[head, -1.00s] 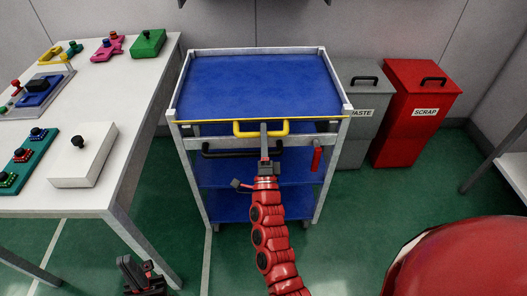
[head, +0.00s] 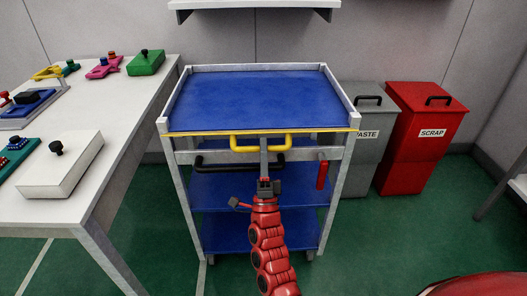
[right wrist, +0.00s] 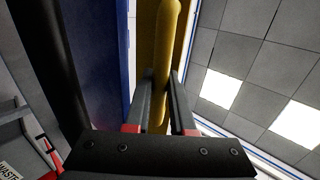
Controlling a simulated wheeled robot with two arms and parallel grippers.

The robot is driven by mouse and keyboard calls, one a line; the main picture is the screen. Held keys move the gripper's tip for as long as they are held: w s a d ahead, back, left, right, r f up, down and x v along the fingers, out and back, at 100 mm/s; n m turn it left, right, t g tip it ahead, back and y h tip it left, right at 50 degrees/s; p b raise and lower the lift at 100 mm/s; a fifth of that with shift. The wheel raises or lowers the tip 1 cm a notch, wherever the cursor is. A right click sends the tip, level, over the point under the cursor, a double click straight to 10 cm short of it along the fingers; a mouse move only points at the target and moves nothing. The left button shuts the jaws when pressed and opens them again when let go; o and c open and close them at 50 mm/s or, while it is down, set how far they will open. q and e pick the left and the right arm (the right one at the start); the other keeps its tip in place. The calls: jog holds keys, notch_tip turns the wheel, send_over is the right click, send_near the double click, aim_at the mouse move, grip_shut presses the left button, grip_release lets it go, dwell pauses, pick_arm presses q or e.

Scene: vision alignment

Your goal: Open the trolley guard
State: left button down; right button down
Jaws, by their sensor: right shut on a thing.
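The trolley (head: 260,98) stands ahead with blue shelves and a grey metal frame. Its guard is a yellow-edged front bar (head: 200,133) along the top shelf's near edge, with a yellow handle (head: 240,150) on it. My right gripper (head: 264,148) reaches the middle of this handle and is shut on it. In the right wrist view the yellow handle (right wrist: 167,40) passes between the two fingers (right wrist: 162,115). A black push handle (head: 215,168) and a red lever (head: 322,175) sit below the guard. My left gripper is out of the head view.
A white table (head: 110,130) with a white box (head: 62,165), a green block (head: 146,62) and other coloured parts stands at the left. A grey waste bin (head: 370,150) and a red scrap bin (head: 422,145) stand right of the trolley. The top shelf is empty.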

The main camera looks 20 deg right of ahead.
jog(key=c, duration=0.8)
grip_release()
jog(key=shift+o, duration=0.2)
jog(key=shift+f, duration=0.1)
jog(key=v, duration=1.7)
jog(key=shift+s+p, duration=0.2)
jog(key=shift+p, duration=0.2)
